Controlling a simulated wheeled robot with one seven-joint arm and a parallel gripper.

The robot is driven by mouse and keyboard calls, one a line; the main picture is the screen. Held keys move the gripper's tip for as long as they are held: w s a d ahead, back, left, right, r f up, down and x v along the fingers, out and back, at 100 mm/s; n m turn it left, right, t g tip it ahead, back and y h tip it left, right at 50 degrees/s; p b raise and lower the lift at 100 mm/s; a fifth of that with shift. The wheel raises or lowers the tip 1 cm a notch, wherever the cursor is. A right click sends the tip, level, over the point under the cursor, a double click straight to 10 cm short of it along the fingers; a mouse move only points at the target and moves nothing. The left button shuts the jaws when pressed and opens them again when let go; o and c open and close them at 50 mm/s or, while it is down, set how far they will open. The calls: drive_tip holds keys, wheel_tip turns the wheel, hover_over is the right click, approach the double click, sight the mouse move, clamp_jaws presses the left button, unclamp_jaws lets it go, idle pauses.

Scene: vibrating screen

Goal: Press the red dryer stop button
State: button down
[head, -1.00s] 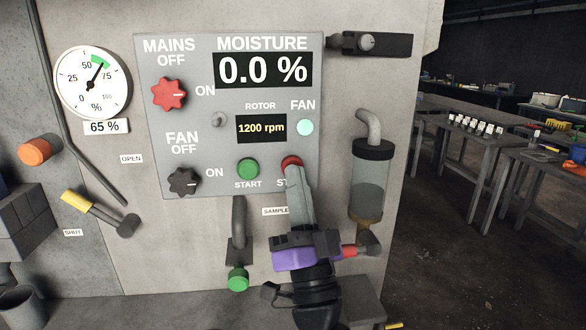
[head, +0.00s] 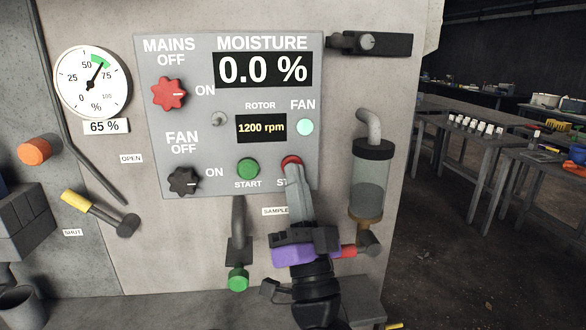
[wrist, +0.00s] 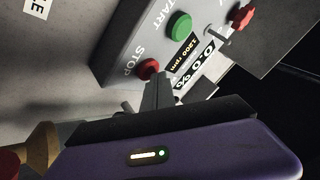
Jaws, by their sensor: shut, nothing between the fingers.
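The red stop button (head: 291,161) sits at the lower right of the grey control panel (head: 215,55), partly hidden in the head view by my gripper (head: 293,168). My gripper is shut and empty, its fingertips at the button's lower edge in that view. In the wrist view the red stop button (wrist: 148,68) shows beside the word STOP, just left of the tips of my gripper (wrist: 157,78). I cannot tell whether the fingertips touch the button.
The green start button (head: 248,168) is left of the stop button. Red (head: 169,94) and black (head: 184,182) knobs are further left. A glass cylinder (head: 369,185) on a pipe stands right of my gripper. A green-ended handle (head: 238,278) hangs below the panel.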

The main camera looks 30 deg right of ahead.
drive_tip(key=shift+w, duration=0.1)
idle(0.5)
drive_tip(key=shift+s+a+p, duration=0.25)
drive_tip(key=shift+s+p, duration=0.15)
drive_tip(key=shift+s, duration=0.45)
drive_tip(key=shift+s, duration=0.1)
drive_tip(key=s, duration=0.1)
drive_tip(key=s+a+p, duration=0.1)
drive_tip(key=s, duration=0.1)
drive_tip(key=s+p, duration=0.1)
drive_tip(key=shift+s+a, duration=0.25)
drive_tip(key=shift+s, duration=0.05)
drive_tip(key=shift+a, duration=0.1)
idle(0.5)
